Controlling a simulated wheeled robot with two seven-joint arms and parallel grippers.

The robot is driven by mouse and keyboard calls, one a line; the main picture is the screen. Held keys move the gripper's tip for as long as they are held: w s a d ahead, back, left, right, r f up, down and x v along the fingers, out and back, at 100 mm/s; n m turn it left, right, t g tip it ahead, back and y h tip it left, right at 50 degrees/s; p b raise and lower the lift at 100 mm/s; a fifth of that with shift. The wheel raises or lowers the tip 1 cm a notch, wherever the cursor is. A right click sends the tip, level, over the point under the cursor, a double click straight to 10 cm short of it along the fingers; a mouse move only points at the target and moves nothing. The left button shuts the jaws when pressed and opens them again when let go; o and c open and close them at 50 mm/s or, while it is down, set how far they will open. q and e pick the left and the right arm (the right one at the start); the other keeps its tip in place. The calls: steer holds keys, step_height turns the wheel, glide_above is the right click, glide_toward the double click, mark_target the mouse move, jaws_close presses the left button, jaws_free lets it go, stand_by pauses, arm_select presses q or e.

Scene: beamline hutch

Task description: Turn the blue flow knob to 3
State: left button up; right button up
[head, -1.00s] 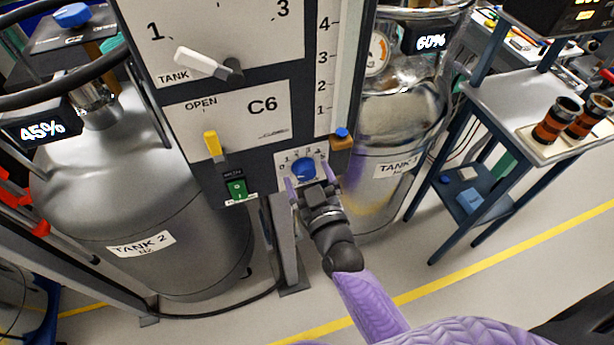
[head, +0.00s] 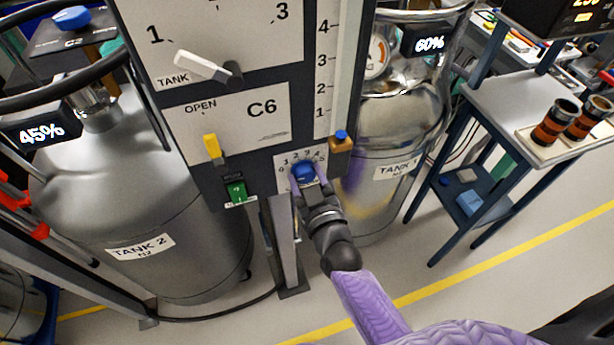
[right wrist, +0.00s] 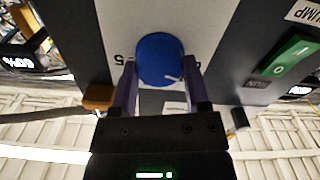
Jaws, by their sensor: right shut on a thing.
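The blue flow knob (head: 303,171) sits on a small white dial plate (head: 283,162) low on the grey panel, with numbers around its upper side. My right gripper (head: 306,183) reaches it from below and is shut on it. In the right wrist view, the blue knob (right wrist: 160,57) lies between the two purple fingers of the gripper (right wrist: 160,88). A white mark on the knob's face points to the lower right there, but I cannot tell which number it indicates. The gripper hides part of the dial. My left gripper is not in view.
Close by are a green switch (head: 236,191), a yellow lever (head: 212,147), a white tank lever (head: 201,66) and a brown block with a blue top (head: 341,142). Tank 2 (head: 150,205) stands left, a shiny tank (head: 400,120) right. A blue-framed cart (head: 500,100) is further right.

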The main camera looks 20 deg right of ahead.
steer(key=m+p, duration=0.1)
steer(key=m, duration=0.7)
steer(key=shift+d+m, duration=0.1)
steer(key=shift+m, duration=0.3)
steer(key=m, duration=0.8)
steer(key=shift+f, duration=0.1)
steer(key=shift+m, duration=0.5)
steer(key=o, duration=1.3)
